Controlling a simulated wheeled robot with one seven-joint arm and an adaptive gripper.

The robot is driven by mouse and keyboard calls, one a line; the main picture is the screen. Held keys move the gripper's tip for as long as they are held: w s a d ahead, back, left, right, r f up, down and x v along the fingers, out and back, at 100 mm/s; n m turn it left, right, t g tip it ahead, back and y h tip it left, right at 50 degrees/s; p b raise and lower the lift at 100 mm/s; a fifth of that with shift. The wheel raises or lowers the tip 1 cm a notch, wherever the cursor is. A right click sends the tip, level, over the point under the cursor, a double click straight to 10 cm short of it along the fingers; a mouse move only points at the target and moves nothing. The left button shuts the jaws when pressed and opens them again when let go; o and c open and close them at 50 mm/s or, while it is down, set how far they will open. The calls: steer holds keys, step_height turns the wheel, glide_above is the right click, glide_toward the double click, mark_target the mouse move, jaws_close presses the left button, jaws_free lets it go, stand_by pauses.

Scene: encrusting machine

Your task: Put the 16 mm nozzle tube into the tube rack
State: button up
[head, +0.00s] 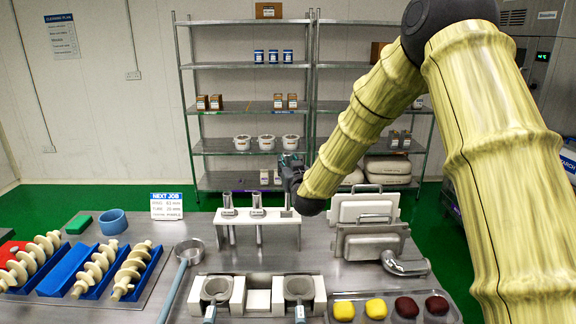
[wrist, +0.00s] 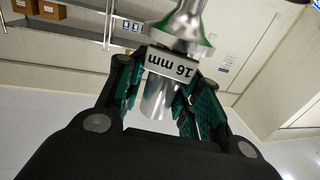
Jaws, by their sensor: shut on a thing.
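My gripper (wrist: 163,88) is shut on the 16 mm nozzle tube (wrist: 184,28), a shiny metal tube with a flared collar and a "16 mm" label (wrist: 172,66). The fingers sit on both sides of the tube just by the label. In the head view my gripper (head: 290,165) is above the right end of the white tube rack (head: 279,232). The rack holds two metal tubes (head: 228,208) (head: 257,206) in its left and middle places. In the head view the held tube is too small and partly hidden to tell whether it touches the rack.
A ladle (head: 188,250) lies left. White blocks (head: 258,300) and a dough tray (head: 445,297) are in front. Blue trays (head: 70,268) hold augers. A "NEXT JOB" sign (head: 166,206) stands behind.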

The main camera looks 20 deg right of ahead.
steer(key=shift+r, duration=0.7)
steer(key=shift+w, duration=0.45)
steer(key=shift+f, duration=0.1)
stand_by(0.4)
steer(key=b, duration=0.5)
glide_above(289, 204)
steer(key=w, duration=0.2)
steer(key=shift+s+f, duration=0.2)
steer(key=shift+f, duration=3.05)
steer(key=shift+f, duration=0.1)
steer(key=shift+f+b, duration=3)
steer(key=shift+f, duration=1.5)
